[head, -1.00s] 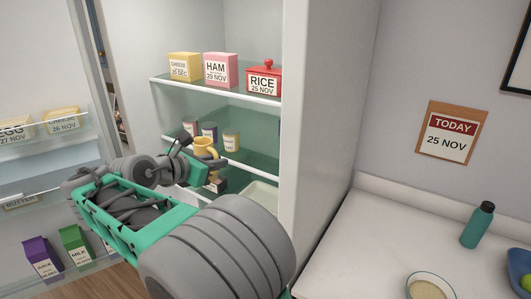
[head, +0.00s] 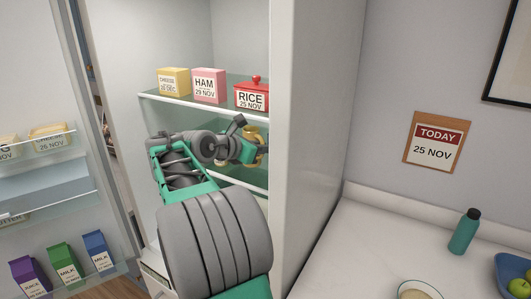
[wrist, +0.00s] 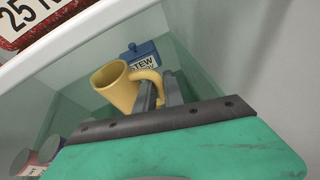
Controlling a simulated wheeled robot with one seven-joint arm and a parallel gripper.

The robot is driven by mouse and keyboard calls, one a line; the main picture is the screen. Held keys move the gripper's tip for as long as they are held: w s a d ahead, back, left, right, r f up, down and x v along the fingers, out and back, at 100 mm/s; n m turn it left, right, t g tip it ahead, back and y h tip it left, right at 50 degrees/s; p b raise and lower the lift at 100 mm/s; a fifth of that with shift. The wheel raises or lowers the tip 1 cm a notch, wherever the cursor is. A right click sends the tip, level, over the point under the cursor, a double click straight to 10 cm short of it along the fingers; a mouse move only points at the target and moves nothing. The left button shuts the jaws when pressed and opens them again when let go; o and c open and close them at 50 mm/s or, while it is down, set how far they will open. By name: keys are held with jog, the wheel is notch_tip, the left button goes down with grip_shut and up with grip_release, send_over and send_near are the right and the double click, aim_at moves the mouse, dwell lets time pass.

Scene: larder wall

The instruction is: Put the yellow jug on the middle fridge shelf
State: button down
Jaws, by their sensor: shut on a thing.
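The yellow jug (wrist: 117,88) is in my gripper (wrist: 160,92), whose fingers are shut on its handle in the wrist view. In the head view the jug (head: 251,134) is partly hidden behind my gripper (head: 246,138). The jug is inside the fridge, below the upper shelf (head: 205,102) and above the middle shelf (head: 245,177). I cannot tell whether its base touches the shelf.
On the upper shelf stand a yellow cheese box (head: 173,82), a pink ham box (head: 208,86) and a red rice box (head: 251,95). A blue stew container (wrist: 143,55) is behind the jug. The fridge's right wall (head: 310,130) is close by.

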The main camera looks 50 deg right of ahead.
jog(key=shift+d+f+p, duration=0.25)
jog(key=shift+d+f, duration=0.25)
jog(key=shift+f, duration=0.35)
jog(key=shift+d+f+p, duration=0.25)
jog(key=shift+d+f, duration=0.2)
jog(key=shift+f, duration=0.4)
jog(key=c, duration=1.5)
grip_release()
jog(key=shift+f, duration=0.2)
jog(key=shift+o, duration=0.2)
